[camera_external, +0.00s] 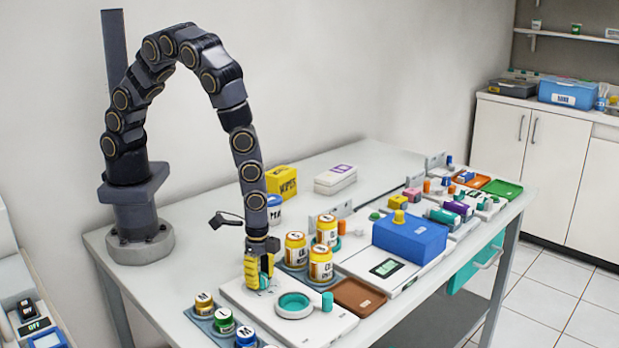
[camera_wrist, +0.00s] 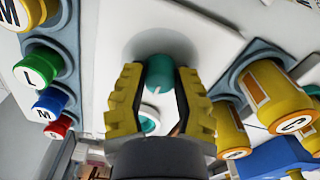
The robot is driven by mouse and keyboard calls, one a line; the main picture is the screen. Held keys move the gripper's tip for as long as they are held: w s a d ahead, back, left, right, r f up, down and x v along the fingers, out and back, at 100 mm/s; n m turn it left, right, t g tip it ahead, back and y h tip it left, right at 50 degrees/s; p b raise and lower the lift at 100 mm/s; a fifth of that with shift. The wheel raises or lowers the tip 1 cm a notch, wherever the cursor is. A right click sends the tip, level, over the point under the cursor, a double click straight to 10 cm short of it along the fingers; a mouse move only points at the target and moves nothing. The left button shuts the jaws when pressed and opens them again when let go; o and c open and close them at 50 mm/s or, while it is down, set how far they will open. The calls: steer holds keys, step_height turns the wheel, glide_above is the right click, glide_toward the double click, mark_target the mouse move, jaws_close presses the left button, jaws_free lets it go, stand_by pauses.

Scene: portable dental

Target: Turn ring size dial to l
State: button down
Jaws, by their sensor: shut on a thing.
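A teal dial knob (camera_wrist: 160,74) stands on a white panel (camera_external: 335,318). In the external view, a bit of teal (camera_external: 264,283) shows between the finger pads, mostly hidden by them. My gripper (camera_external: 260,284), with yellow ridged fingers, points down at the left part of the panel. In the wrist view, my gripper (camera_wrist: 160,78) has a finger on each side of the knob and is shut on it.
Lettered caps, yellow, green (camera_external: 223,320) and blue (camera_external: 245,337), stand left of the panel. Yellow jars (camera_external: 320,263) stand close behind it. A short teal cylinder (camera_external: 327,301) and a brown tray (camera_external: 358,297) are to the right, before a blue box (camera_external: 410,240).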

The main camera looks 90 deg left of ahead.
steer(key=shift+n, duration=0.3)
steer(key=n, duration=0.4)
steer(key=shift+n, duration=2)
steer(key=c, duration=0.7)
jaws_free()
